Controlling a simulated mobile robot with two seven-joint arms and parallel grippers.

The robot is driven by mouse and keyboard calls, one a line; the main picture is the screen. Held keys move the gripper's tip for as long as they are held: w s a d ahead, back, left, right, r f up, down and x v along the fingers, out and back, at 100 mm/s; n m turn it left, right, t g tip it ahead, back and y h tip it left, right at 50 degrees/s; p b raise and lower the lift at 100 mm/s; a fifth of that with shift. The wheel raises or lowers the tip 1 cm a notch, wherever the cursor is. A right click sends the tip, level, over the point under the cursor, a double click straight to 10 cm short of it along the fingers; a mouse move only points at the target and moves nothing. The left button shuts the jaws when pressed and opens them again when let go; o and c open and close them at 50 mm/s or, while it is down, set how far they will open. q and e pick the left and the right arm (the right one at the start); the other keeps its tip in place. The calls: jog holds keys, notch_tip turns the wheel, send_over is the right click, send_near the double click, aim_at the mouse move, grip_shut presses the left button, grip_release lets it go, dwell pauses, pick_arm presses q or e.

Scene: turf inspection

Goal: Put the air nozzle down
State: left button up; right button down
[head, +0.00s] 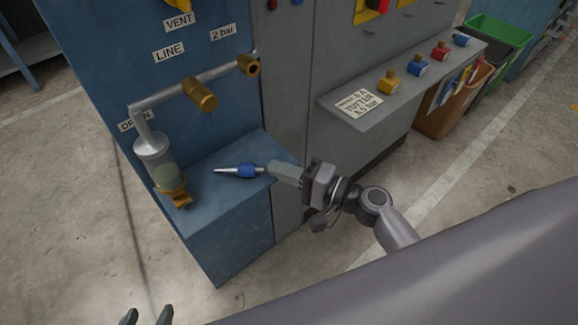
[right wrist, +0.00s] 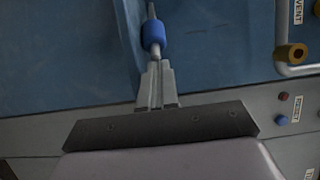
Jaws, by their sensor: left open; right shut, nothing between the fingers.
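The air nozzle (head: 247,170), with a blue collar and a pale pointed metal tip, appears to lie on top of the blue ledge (head: 228,205), its tip toward the left. In the right wrist view its blue collar (right wrist: 153,36) is just beyond my fingertips. My right gripper (head: 273,170) is shut and empty at the nozzle's rear end; its closed fingers also show in the right wrist view (right wrist: 156,75). I cannot tell whether they touch the nozzle. My left gripper (head: 148,317) is open and empty at the bottom left edge, far from the ledge.
A filter bowl (head: 163,170) with a brass fitting stands at the ledge's left, under a pipe with brass valves (head: 200,95). A grey shelf (head: 400,95) at the right holds several coloured fittings and a label. Bins (head: 455,110) stand beyond it. The floor at left is clear.

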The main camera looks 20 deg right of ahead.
aim_at(255, 172)
jog(key=shift+a, duration=2)
pick_arm(q)
jog(key=shift+f, duration=0.2)
pick_arm(e)
jog(key=shift+d, duration=0.15)
